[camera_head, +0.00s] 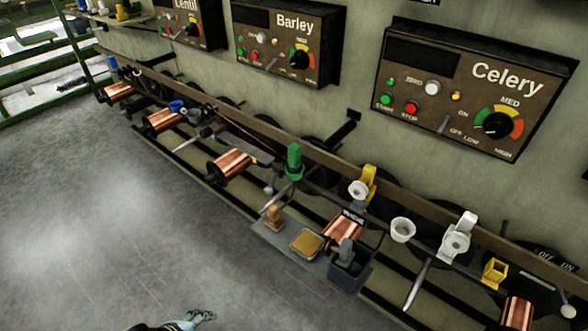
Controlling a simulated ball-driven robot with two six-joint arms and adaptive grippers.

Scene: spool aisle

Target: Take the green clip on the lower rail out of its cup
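A green clip (294,155) stands upright on the lower brown rail, left of the Celery box. Its lower end meets a green part that looks like its cup; the two are hard to tell apart at this size. Part of a gripper (203,316), which looks like my left one, shows at the bottom edge, over the floor. It is well below and left of the green clip and apart from it. Its fingers are too small and cut off to tell whether they are open. My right gripper is not in view.
A yellow clip (369,181), a white clip (459,236), a white cup (402,230) and a yellow cup (493,272) sit along the rail to the right. Copper spools (232,163) hang below. A grey shelf (272,236) with small items juts out. The floor at left is clear.

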